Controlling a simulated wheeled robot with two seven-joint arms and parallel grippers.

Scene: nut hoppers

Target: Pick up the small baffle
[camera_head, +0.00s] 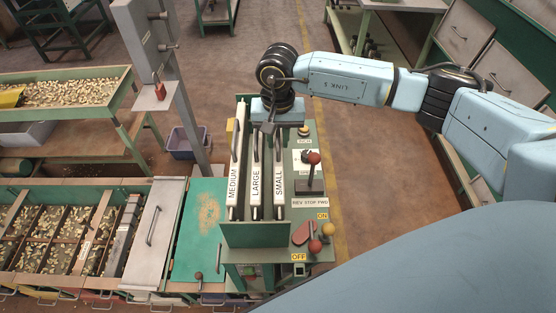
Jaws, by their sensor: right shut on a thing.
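The small baffle (280,205) is a narrow white-topped board labelled SMALL, standing upright in the green rack as the rightmost of three. Its dark bar handle (278,155) runs along its top. My right gripper (269,126) comes down from above at the far end of the handle and is shut on the small baffle; its fingertips are small and partly hidden by the wrist. The baffle still sits in line with the others in the rack. My left gripper is not in view.
The large baffle (256,205) and medium baffle (233,200) stand close by on the left. A control panel (310,218) with a lever (312,172) and red knobs is just right of the rack. Nut hoppers (60,240) lie at left. Floor beyond the rack is clear.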

